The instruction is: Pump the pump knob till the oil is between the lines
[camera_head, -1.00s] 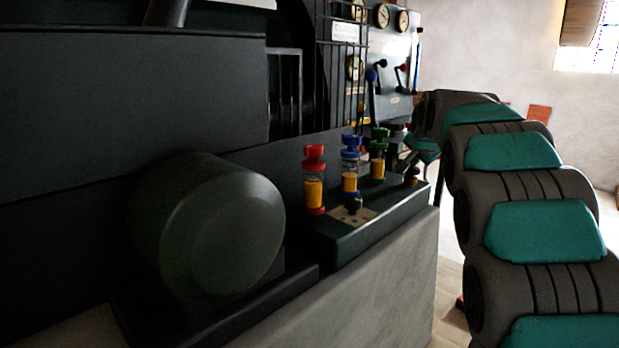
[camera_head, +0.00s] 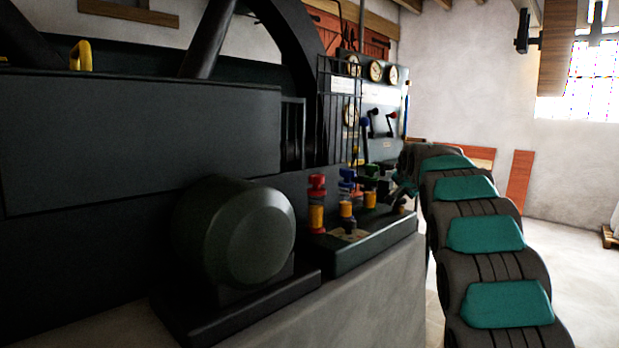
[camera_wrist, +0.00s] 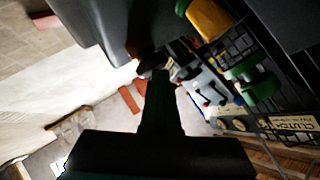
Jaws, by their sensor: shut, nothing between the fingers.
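Three oil cups stand in a row on a dark ledge (camera_head: 375,244) in the head view: red-capped (camera_head: 317,183), blue-capped (camera_head: 346,174) and green-capped (camera_head: 371,171). Each holds orange oil low in its glass; the lines are too small to read. My gripper (camera_head: 402,193) is at the ledge's far end, right of the green cup, small and partly hidden by my arm. In the wrist view my gripper (camera_wrist: 160,78) is shut and empty. A dark rounded part (camera_wrist: 150,62), perhaps the pump knob, is close by its tips; contact cannot be told.
A large dark cylinder (camera_head: 237,232) and the machine body fill the left. A barred guard (camera_head: 338,110) and a panel with gauges (camera_head: 375,71) and levers stand behind the cups. Open floor (camera_head: 575,270) lies at the right.

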